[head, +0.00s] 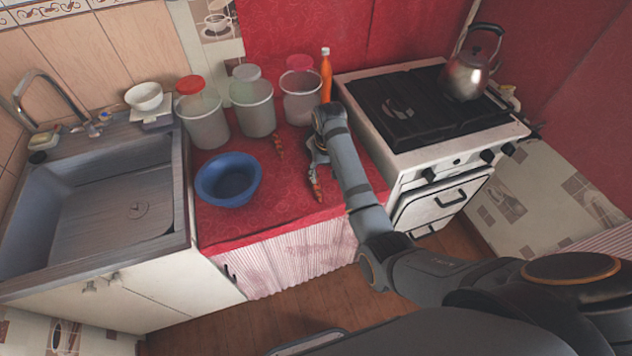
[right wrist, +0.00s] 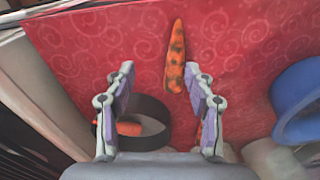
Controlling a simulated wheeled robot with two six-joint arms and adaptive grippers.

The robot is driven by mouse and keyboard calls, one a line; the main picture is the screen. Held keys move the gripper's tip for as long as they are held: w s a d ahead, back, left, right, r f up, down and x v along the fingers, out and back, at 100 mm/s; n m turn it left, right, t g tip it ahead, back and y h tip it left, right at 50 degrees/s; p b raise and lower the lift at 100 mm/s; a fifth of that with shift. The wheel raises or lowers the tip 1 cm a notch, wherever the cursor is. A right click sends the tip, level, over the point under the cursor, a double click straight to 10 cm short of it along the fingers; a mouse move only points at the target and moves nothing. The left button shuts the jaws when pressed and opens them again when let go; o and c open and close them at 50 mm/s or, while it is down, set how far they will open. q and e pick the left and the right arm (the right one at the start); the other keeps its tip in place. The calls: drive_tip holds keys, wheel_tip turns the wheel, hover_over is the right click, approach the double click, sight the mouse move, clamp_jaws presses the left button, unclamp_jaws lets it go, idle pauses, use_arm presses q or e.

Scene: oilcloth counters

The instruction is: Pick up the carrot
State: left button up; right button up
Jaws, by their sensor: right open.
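An orange carrot (head: 316,184) with dark patches lies on the red oilcloth, towards the front of the counter. In the right wrist view the carrot (right wrist: 176,57) lies lengthwise beyond the fingertips, its lower end close to the right-hand finger. My right gripper (head: 318,152) points down over the counter, just behind the carrot. Its fingers (right wrist: 160,70) are apart with nothing between them. A second orange, carrot-like piece (head: 278,147) lies further left, towards the jars. My left gripper is not in view.
A blue bowl (head: 229,179) stands left of the carrot. Tall jars (head: 252,105) and an orange bottle (head: 326,76) stand at the back. The stove (head: 425,112) is to the right, the sink (head: 100,200) to the left. A dark ring (right wrist: 150,104) shows below the fingers.

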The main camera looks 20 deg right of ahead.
drive_tip(key=w+a+r, duration=0.3)
drive_tip(key=w+r, duration=0.1)
drive_tip(key=r, duration=0.1)
drive_tip(key=shift+g, duration=0.3)
drive_tip(key=f, duration=0.4)
drive_tip(key=shift+s+d+f, duration=0.3)
drive_tip(key=shift+s+f, duration=0.05)
drive_tip(key=shift+f, duration=0.05)
drive_tip(key=shift+w+d+f+p, duration=0.1)
drive_tip(key=shift+f+p, duration=0.1)
drive_tip(key=shift+f, duration=1.35)
drive_tip(key=shift+d+f+p, duration=0.1)
drive_tip(key=shift+f+p, duration=0.1)
drive_tip(key=shift+f, duration=1.3)
clamp_jaws()
wheel_tip(320, 180, up, 10)
